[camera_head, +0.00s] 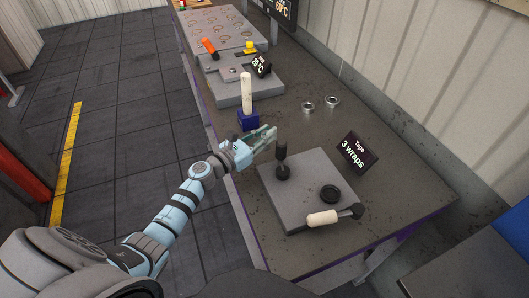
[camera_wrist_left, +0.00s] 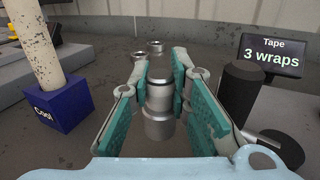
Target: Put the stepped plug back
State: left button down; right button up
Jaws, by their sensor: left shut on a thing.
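My left gripper (camera_head: 264,136) reaches over the near edge of the bench, between the blue block and the grey plate. In the left wrist view its teal-padded fingers (camera_wrist_left: 160,95) are shut on a stepped grey metal plug (camera_wrist_left: 159,98), which stands upright between them with its wider part low. In the head view the fingers hide most of the plug. I cannot tell whether its lower end touches the bench. My right gripper is not in view.
A blue block (camera_head: 248,121) with a tall cream cylinder (camera_head: 247,92) stands close left of the gripper. A black upright post (camera_head: 282,155) stands on the grey plate (camera_head: 265,192), with a black ring (camera_head: 330,194) and cream-handled tool (camera_head: 324,218). Two metal rings (camera_head: 308,106) lie behind.

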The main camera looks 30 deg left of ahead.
pick_arm(q)
jog(key=shift+f+b, duration=1.1)
jog(key=shift+f, duration=1)
jog(key=c, duration=1.5)
grip_release()
jog(key=shift+c, duration=0.2)
jog(key=shift+r, duration=0.1)
jog(key=shift+r+p, duration=0.25)
jog(key=shift+p, duration=0.15)
jog(key=b+v, duration=0.1)
jog(key=v, duration=0.3)
jog(key=b+v, duration=0.1)
jog(key=v, duration=0.3)
jog(key=b+v, duration=0.1)
jog(key=v, duration=0.3)
jog(key=shift+f+b, duration=0.25)
jog(key=shift+b, duration=0.15)
jog(key=shift+r, duration=0.1)
